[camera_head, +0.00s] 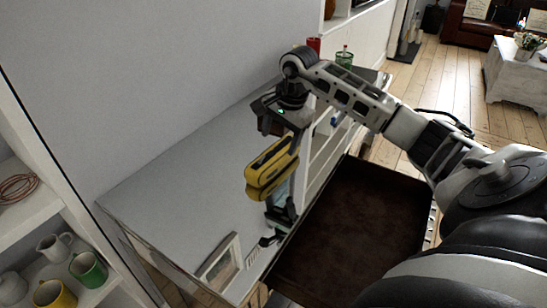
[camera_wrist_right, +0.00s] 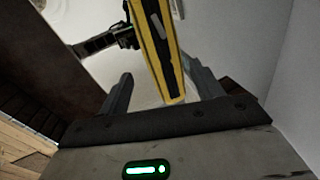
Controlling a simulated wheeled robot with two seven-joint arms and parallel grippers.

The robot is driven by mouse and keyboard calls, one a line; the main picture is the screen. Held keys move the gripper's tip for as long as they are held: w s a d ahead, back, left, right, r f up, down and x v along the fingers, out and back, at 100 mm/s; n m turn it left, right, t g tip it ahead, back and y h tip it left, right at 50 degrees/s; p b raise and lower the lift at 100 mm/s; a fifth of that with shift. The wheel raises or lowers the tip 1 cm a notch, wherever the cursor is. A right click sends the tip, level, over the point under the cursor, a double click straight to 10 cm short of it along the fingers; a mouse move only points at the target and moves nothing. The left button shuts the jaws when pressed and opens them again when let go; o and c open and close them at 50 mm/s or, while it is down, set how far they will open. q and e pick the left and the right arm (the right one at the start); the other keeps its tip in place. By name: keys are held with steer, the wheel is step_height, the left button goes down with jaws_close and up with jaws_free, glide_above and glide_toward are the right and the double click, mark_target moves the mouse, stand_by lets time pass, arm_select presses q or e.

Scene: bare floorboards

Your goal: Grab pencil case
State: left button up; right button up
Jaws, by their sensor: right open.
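A yellow-and-black object (camera_head: 268,170), which I take for the pencil case, shows over the pale cabinet top in the head view. My right gripper (camera_head: 272,126) is just above it in the picture, pointing down. In the right wrist view, the long yellow-and-black case (camera_wrist_right: 158,48) reaches up the picture between the two spread fingers of the right gripper (camera_wrist_right: 160,85). The jaws are open. Whether a finger touches the case cannot be told. My left gripper is not in view.
A pale cabinet top (camera_head: 175,190) runs along the wall, with an open brown drawer (camera_head: 350,235) at its right. Mugs (camera_head: 88,270) sit on a left shelf.

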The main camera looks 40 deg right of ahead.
mark_target(274, 154)
steer(key=x, duration=0.5)
steer(key=p+x, duration=0.1)
steer(key=x, duration=0.1)
steer(key=shift+w+a+f, duration=0.1)
steer(key=shift+a+f, duration=0.2)
steer(key=shift+f, duration=0.05)
steer(key=c, duration=0.9)
